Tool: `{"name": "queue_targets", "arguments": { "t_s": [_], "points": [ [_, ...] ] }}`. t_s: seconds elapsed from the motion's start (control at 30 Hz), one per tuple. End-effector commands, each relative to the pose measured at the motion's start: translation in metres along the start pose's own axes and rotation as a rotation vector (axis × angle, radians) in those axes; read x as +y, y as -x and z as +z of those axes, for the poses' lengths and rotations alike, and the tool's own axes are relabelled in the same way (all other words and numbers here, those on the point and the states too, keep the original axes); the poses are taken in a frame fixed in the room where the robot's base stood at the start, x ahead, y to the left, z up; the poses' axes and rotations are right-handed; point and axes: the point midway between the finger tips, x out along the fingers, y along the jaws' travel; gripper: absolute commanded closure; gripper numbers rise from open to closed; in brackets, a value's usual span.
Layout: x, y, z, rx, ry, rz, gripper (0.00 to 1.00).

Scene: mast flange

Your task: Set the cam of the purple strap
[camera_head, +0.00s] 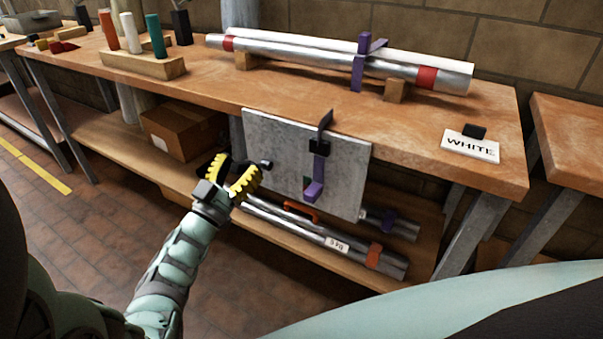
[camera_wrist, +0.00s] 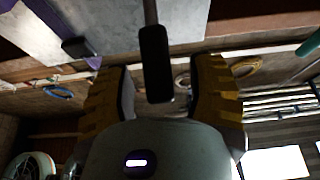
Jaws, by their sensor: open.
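In the head view a purple strap (camera_head: 357,70) wraps two long metal pipes on the bench top. Another purple piece (camera_head: 316,180) with a black block and dark upper arm hangs before a grey plate (camera_head: 270,150) at the bench's front edge. My gripper (camera_head: 232,178) has yellow fingers and is open, left of the hanging purple piece. A small black knob (camera_head: 265,163) shows just beyond the fingers. In the wrist view a black handle (camera_wrist: 155,62) on a thin rod lies between my open fingers (camera_wrist: 155,95); contact cannot be told. A purple strip (camera_wrist: 33,32) shows upper left.
The lower shelf holds a cardboard box (camera_head: 183,130) and metal pipes (camera_head: 315,232) with orange fittings. A wooden block (camera_head: 143,63) with coloured handles stands on the bench's left. The bench top's middle front is clear.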

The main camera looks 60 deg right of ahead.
Motion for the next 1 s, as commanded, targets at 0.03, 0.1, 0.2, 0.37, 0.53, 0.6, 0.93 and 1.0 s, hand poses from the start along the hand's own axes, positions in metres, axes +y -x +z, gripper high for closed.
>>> {"name": "queue_targets", "arguments": {
  "t_s": [0.03,0.1,0.2,0.37,0.53,0.6,0.93,1.0],
  "points": [
    [0.0017,-0.0056,0.0004,0.001,0.001,0.005,0.45],
    [0.0018,-0.0103,0.0000,0.002,0.001,0.005,0.45],
    [0.0020,-0.0137,-0.0003,0.002,0.001,0.005,0.45],
    [0.0020,-0.0142,-0.0003,0.002,0.001,0.005,0.45],
    [0.0018,-0.0140,-0.0003,0.002,0.001,0.005,0.47],
    [0.0017,-0.0139,-0.0004,0.002,0.001,0.004,0.54],
    [0.0011,-0.0135,-0.0004,0.002,0.000,0.003,0.89],
    [0.0010,-0.0135,-0.0005,0.002,0.000,0.003,0.96]
  ]
}}
